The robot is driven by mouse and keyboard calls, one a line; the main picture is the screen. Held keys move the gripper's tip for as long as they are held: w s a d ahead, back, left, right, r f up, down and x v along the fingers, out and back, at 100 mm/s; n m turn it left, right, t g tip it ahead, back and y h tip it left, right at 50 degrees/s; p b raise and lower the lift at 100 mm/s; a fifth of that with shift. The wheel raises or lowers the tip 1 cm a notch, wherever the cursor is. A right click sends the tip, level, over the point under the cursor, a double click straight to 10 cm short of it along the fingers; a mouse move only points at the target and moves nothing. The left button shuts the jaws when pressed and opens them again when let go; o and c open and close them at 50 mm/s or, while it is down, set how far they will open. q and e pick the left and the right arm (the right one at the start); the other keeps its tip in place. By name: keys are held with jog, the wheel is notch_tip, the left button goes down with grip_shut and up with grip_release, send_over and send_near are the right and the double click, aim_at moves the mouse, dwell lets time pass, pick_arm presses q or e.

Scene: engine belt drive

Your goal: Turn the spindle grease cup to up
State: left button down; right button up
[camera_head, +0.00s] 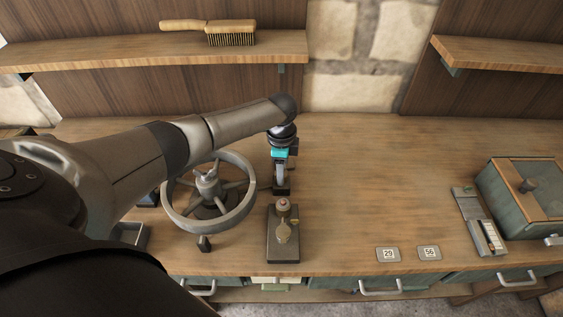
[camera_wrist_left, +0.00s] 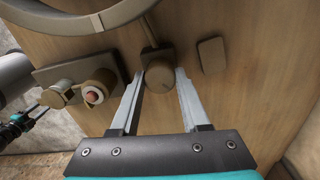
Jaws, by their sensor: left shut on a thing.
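My left gripper (camera_head: 282,190) points down at the bench beside the spoked wheel. In the left wrist view, its two fingers (camera_wrist_left: 160,78) are shut on a round brown knob (camera_wrist_left: 160,74), one on each side. A thin bar runs from this knob toward the wheel. It seems to be the spindle grease cup, but I see no label; the gripper hides it in the head view. What looks like my right gripper (camera_wrist_left: 36,117) shows small at the left wrist view's left edge; its jaws are unclear.
The bench between is clear.

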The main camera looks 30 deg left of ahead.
pick_arm(q)
jog(key=n+p, duration=0.3)
jog(key=n, duration=0.2)
jog(key=shift+r+n, duration=0.1)
jog(key=shift+n, duration=0.2)
jog(key=shift+n+p, duration=1.2)
jog(key=shift+n, duration=1.1)
jog(key=shift+c, duration=1.9)
grip_release()
jog(key=shift+r+p, duration=0.3)
jog(key=shift+r, duration=0.1)
notch_tip(320, 180, up, 14)
jog(key=p, duration=0.2)
jog(key=shift+r+p, duration=0.15)
jog(key=shift+p, duration=0.15)
